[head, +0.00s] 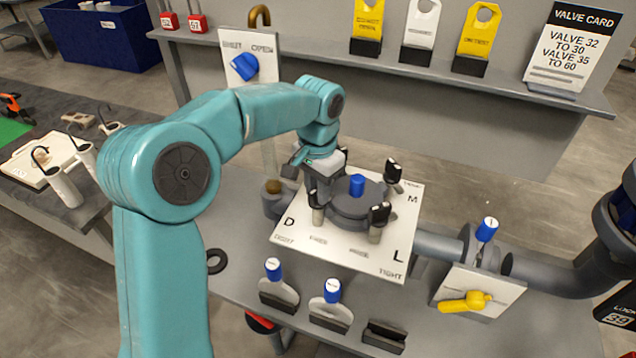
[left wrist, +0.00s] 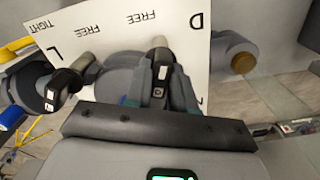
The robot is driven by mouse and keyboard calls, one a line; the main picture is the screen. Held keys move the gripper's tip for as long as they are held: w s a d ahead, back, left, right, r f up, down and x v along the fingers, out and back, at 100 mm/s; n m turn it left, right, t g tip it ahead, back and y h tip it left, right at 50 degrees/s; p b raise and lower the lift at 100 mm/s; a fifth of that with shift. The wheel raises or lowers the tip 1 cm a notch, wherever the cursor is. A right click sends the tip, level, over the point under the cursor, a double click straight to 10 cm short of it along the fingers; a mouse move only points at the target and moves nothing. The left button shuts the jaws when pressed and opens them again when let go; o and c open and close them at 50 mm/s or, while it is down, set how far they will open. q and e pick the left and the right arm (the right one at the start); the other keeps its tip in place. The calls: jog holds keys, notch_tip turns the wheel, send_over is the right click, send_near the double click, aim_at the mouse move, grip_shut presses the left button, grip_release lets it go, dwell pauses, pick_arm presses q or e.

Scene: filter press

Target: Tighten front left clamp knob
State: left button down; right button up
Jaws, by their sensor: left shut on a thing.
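The filter press is a round grey lid (head: 352,206) with a blue peg (head: 357,184) on top, over a white plate (head: 345,257) lettered D, L and M. Black-topped clamp knobs stand around it: one at the back right (head: 393,172) and one at the front right (head: 380,213). My left gripper (head: 316,192) reaches down at the lid's left side, shut on the front left clamp knob (head: 318,214). In the left wrist view the fingers (left wrist: 160,92) close around this knob (left wrist: 159,70); another knob (left wrist: 65,88) stands to the left. My right gripper is not in view.
Blue-topped handles (head: 332,291) stand along the front bench edge. A pipe with a yellow-handled valve (head: 465,302) lies to the right. A shelf (head: 440,70) with yellow and white tags and a valve card (head: 572,48) runs behind. A black ring (head: 216,261) lies on the bench at left.

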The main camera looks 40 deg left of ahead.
pick_arm(q)
jog(key=shift+m+p, duration=0.6)
jog(key=shift+m, duration=1.7)
jog(key=c, duration=1)
grip_release()
jog(key=shift+c, duration=0.2)
jog(key=shift+s, duration=0.1)
notch_tip(320, 180, up, 16)
jog(key=p, duration=0.1)
jog(key=shift+r, duration=0.25)
